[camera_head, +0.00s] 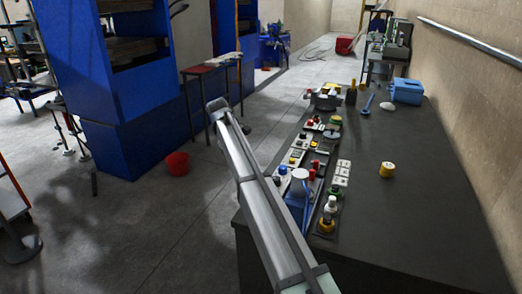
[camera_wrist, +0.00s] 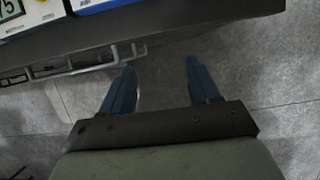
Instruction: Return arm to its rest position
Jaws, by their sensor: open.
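My gripper (camera_wrist: 159,65) shows in the wrist view with its two dark blue fingers spread wide. Nothing is between them but grey floor. The fingers point toward the dark edge of a bench or console (camera_wrist: 190,25), with a thin metal rail (camera_wrist: 85,67) beside the left finger. I cannot tell whether the finger touches the rail. In the head view I cannot make out the gripper's fingers.
A dark worktop (camera_head: 420,200) holds button panels, a yellow-topped piece (camera_head: 387,169) and a blue box (camera_head: 406,91). Blue press frames (camera_head: 115,120) and a red bucket (camera_head: 177,163) stand left, with open floor between.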

